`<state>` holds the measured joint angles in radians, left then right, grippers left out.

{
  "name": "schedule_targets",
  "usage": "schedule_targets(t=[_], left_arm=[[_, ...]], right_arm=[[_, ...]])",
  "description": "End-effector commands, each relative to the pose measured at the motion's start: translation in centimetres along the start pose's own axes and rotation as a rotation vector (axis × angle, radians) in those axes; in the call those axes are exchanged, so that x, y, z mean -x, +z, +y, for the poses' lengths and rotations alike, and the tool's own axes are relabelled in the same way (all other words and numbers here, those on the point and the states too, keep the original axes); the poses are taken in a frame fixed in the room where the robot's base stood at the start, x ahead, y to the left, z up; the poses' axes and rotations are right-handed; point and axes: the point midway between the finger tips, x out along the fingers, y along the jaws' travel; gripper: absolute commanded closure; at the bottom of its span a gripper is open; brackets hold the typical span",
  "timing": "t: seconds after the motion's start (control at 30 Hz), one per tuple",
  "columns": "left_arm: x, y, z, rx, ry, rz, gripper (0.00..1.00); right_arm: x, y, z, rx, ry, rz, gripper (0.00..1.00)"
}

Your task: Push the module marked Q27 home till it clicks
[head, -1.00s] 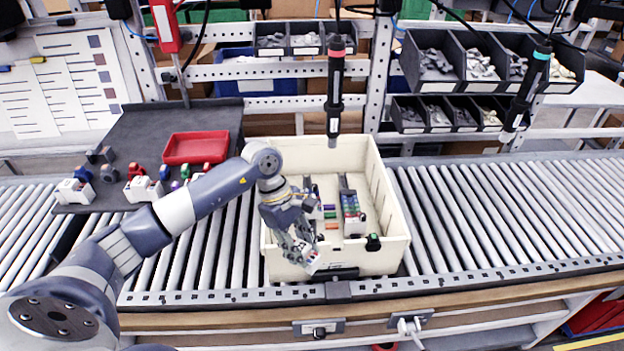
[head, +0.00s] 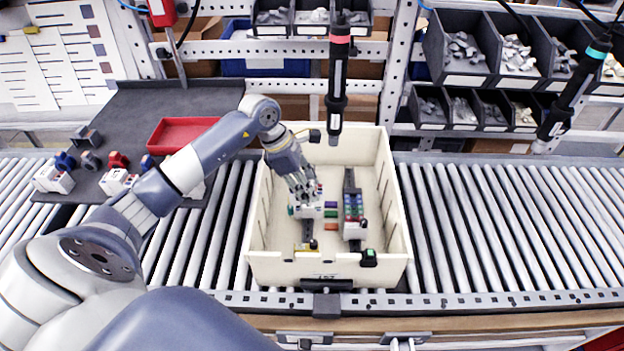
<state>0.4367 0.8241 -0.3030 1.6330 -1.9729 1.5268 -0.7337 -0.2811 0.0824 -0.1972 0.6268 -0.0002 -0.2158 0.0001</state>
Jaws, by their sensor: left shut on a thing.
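A cream tote (head: 280,268) stands on the roller conveyor. Inside it are two dark rails running front to back. The right rail carries a row of coloured parts (head: 353,205) and a white module (head: 354,231) at its front. My left gripper (head: 309,204) reaches down into the tote over the left rail (head: 307,228). It is shut on a white module (head: 312,212), partly hidden by the fingers. I cannot read any Q27 mark, nor tell whether the held module touches the rail. My right gripper is not in view.
Loose green, purple and orange parts (head: 331,214) lie between the rails. A dark screwdriver (head: 336,85) hangs over the tote's back; another (head: 575,95) hangs at right. A dark side table (head: 140,105) holds a red tray (head: 180,133) and white modules. The rollers (head: 480,225) at right are clear.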

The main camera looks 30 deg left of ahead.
Motion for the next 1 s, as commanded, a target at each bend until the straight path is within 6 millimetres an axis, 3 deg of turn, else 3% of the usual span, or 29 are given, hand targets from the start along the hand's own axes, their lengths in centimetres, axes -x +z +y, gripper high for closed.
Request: schedule_targets(t=[0.1,0.27,0.37,0.63,0.77,1.0], left_arm=[[-1.6,-0.6,-0.1,0.001,-0.002,-0.002,0.99],[-3.4,-1.3,0.0,0.001,-0.001,-0.002,0.99],[-4.5,-1.8,-0.1,0.001,-0.002,-0.003,0.99],[-7.5,-3.0,-0.1,0.001,-0.002,-0.003,0.99],[-8.9,-3.6,-0.1,0.000,-0.001,-0.003,0.99],[-11.7,-4.7,-0.1,0.000,-0.002,-0.003,0.99]], right_arm=[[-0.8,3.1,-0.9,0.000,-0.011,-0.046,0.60],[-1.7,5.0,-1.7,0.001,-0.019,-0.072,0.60],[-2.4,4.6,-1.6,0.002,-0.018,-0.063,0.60],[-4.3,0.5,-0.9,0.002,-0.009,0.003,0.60],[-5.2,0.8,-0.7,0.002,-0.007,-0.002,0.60],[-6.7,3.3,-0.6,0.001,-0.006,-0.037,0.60]])
